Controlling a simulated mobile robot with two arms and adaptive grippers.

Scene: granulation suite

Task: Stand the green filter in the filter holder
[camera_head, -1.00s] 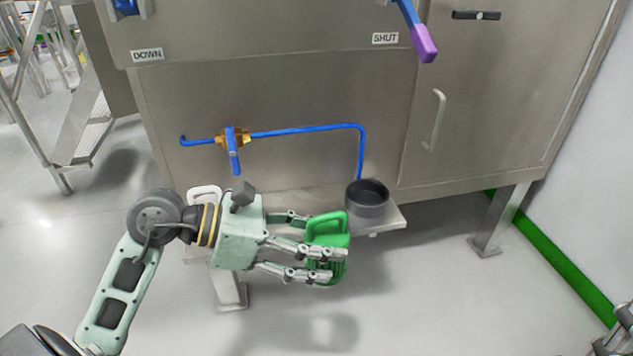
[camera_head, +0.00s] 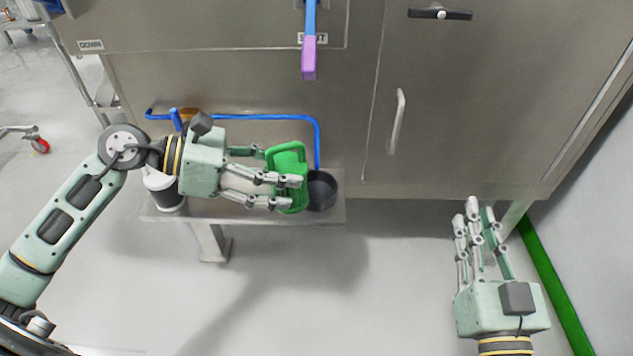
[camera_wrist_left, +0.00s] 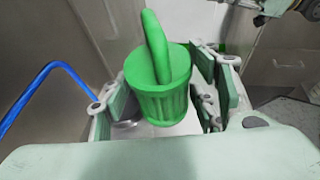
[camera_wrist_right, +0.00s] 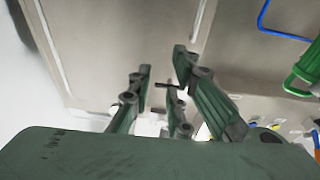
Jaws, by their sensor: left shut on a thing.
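The green filter (camera_head: 288,160), a ribbed cylinder with a loop handle on top, is in my left gripper (camera_head: 280,182), whose fingers are shut around it. It stands roughly upright in the left wrist view (camera_wrist_left: 160,92) and shows at the right edge of the right wrist view (camera_wrist_right: 304,72). The filter holder (camera_head: 323,190), a dark round cup, sits on the steel shelf just right of the filter. The filter covers part of its left side in the head view. My right gripper (camera_head: 475,232) is open and empty, low at the right, away from the shelf.
The steel shelf (camera_head: 240,208) juts from the cabinet. A white-and-dark container (camera_head: 165,190) stands at its left end, partly behind my left arm. A blue pipe (camera_head: 270,117) runs behind the filter. A purple-tipped lever (camera_head: 309,60) hangs above. Floor in front is clear.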

